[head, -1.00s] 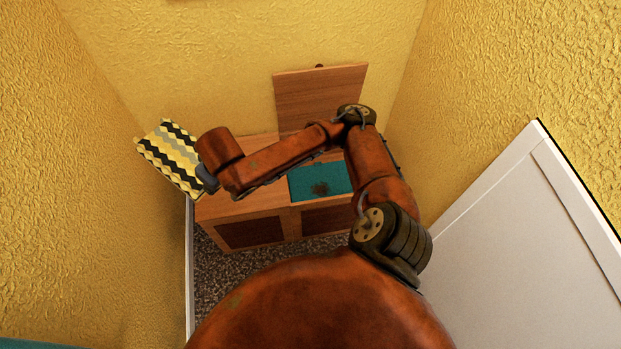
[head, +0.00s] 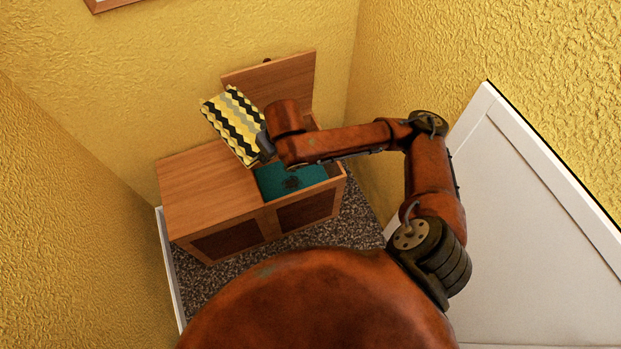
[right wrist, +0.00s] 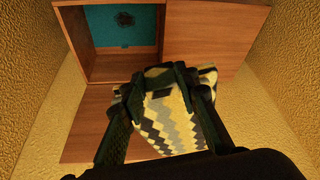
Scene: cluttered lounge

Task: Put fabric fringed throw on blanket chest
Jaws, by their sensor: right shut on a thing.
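The fringed throw (head: 234,124) is a folded piece with yellow, black and grey zigzag stripes. My right gripper (head: 265,147) is shut on its edge and holds it in the air over the chest. In the right wrist view the throw (right wrist: 172,118) shows between the fingers of my right gripper (right wrist: 165,80). The blanket chest (head: 205,188) is a wooden box against the back wall. Its right half has a raised lid (head: 285,84) and an open compartment with a teal inside (head: 290,182); its left half has a closed flat top. My left gripper is not in view.
Yellow textured walls close in on the left, back and right. A white door or panel (head: 520,220) stands at the right. Speckled carpet (head: 355,220) shows around the chest. A picture frame edge (head: 110,4) hangs on the back wall.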

